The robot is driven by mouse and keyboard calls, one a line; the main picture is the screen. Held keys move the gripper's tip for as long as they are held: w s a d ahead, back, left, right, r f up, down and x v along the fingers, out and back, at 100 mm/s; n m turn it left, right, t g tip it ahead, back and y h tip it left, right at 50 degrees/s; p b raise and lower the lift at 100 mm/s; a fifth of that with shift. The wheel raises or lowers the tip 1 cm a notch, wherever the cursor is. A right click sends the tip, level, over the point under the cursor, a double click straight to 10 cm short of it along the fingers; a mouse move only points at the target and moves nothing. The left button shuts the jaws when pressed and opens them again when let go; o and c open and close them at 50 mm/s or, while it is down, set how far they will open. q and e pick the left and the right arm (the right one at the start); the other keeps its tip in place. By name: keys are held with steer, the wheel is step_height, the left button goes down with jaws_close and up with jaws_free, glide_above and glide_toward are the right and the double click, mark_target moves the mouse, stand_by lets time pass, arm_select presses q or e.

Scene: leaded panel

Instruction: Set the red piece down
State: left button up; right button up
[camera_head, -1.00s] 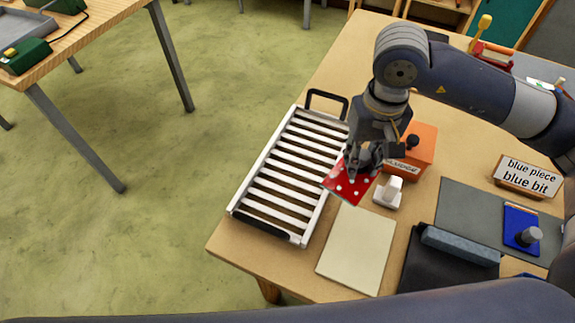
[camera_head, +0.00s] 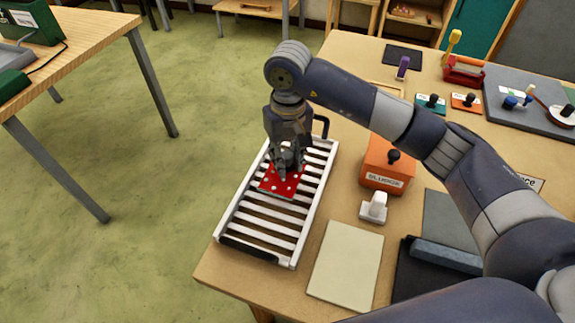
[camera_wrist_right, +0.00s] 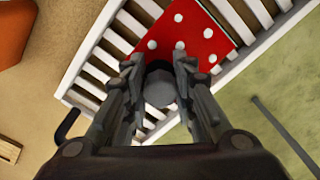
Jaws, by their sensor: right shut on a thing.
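The red piece (camera_head: 281,181) is a flat red square with white dots. In the head view it is over the white slatted rack (camera_head: 237,226), near the rack's middle. My right gripper (camera_head: 288,168) is above it, shut on a grey knob (camera_wrist_right: 160,88) on the piece, as the right wrist view shows. The red piece (camera_wrist_right: 196,34) lies flat over the slats in that view; I cannot tell whether it touches them. My left gripper is not in view.
An orange box (camera_head: 385,170) labelled "SLUDGE" and a small white block (camera_head: 373,207) stand right of the rack. A cream sheet (camera_head: 345,265) lies in front. More coloured pieces with knobs, such as a green one (camera_head: 430,103), lie farther back. The rack is close to the table's left edge.

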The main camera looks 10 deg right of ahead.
mark_target(288, 168)
step_height(288, 168, down, 3)
steer(key=shift+f+p, duration=0.1)
steer(key=shift+p, duration=0.35)
steer(key=shift+f+b, duration=0.2)
steer(key=shift+b, duration=0.15)
steer(key=o, duration=1)
steer(key=shift+r, duration=0.1)
